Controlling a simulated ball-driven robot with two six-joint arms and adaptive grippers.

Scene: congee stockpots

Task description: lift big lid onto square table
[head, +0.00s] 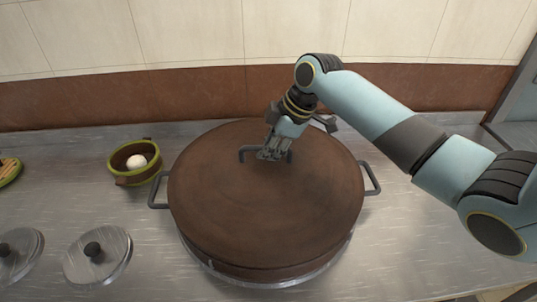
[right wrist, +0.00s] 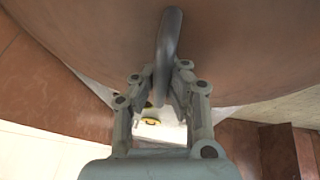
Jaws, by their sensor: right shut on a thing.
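The big lid (head: 255,215) is a wide, round, brown disc with a dark bar handle (head: 247,151) across its far part. It covers the top of a large stockpot, whose dark side handles (head: 371,178) stick out left and right. The lid looks level; I cannot tell whether there is a gap under it. My right gripper (head: 272,152) is shut on the bar handle. In the right wrist view its fingers (right wrist: 160,95) close around the handle (right wrist: 168,50), below the brown lid surface (right wrist: 90,30). My left gripper is out of view. I do not see a square table.
The pot stands on a grey metal counter (head: 420,250). A green-rimmed brown pot (head: 122,177) holding a white ball is to the left. Two small metal lids with dark knobs (head: 98,262) lie at the front left. A tiled wall (head: 200,35) closes the back.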

